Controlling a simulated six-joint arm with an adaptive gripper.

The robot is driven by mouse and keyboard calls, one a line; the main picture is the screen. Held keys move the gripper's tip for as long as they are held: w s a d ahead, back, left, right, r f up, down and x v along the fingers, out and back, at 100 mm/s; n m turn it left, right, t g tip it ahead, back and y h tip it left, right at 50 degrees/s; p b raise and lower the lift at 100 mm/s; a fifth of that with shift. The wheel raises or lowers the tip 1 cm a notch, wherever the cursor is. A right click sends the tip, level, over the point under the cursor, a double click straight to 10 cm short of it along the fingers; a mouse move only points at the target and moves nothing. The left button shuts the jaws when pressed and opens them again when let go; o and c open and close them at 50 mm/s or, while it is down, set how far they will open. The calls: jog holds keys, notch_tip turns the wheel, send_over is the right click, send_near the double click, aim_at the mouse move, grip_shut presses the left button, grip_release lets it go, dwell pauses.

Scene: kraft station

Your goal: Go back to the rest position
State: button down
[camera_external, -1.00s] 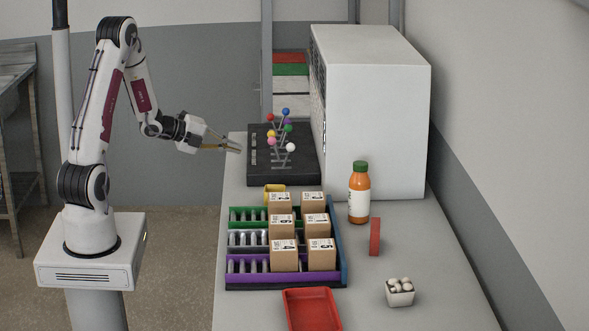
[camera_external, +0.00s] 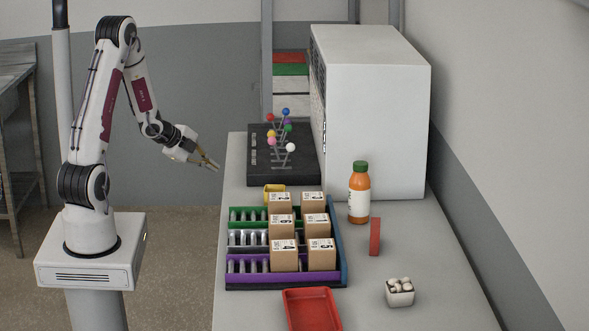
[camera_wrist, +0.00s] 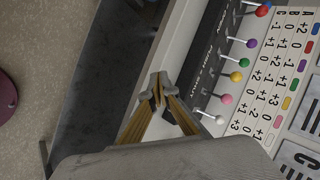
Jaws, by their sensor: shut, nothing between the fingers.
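My gripper (camera_external: 213,165) is shut and empty in the external view. It hangs in the air near the left edge of the table, pointing down and to the right, left of the black lever box. In the wrist view my gripper (camera_wrist: 158,92) has its fingertips together, with nothing held between them. My arm stands bent on its white base at the left.
The table (camera_external: 400,245) holds a black box with coloured knobs (camera_external: 262,165), a white cabinet (camera_external: 375,130), an orange bottle (camera_external: 359,195), a rack (camera_external: 285,282) with several cartons, a red tray (camera_external: 312,310), a red block (camera_external: 375,237) and a small white box (camera_external: 400,297).

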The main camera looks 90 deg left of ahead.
jog(key=s+d+r+n+g, duration=0.4)
jog(key=s+d+n+g, duration=0.25)
jog(key=d+n, duration=0.3)
jog(key=d+r+t+h, duration=0.1)
jog(key=d+r, duration=0.4)
jog(key=d, duration=0.6)
jog(key=s+d+r+t+h, duration=0.1)
jog(key=d+r, duration=0.4)
jog(key=d, duration=0.7)
jog(key=d+r+t+h, duration=0.2)
jog(key=d+r, duration=0.3)
jog(key=d, duration=0.7)
jog(key=shift+s+m+h, duration=0.15)
jog(key=shift+m+h, duration=0.2)
jog(key=shift+h, duration=0.35)
jog(key=shift+a, duration=0.1)
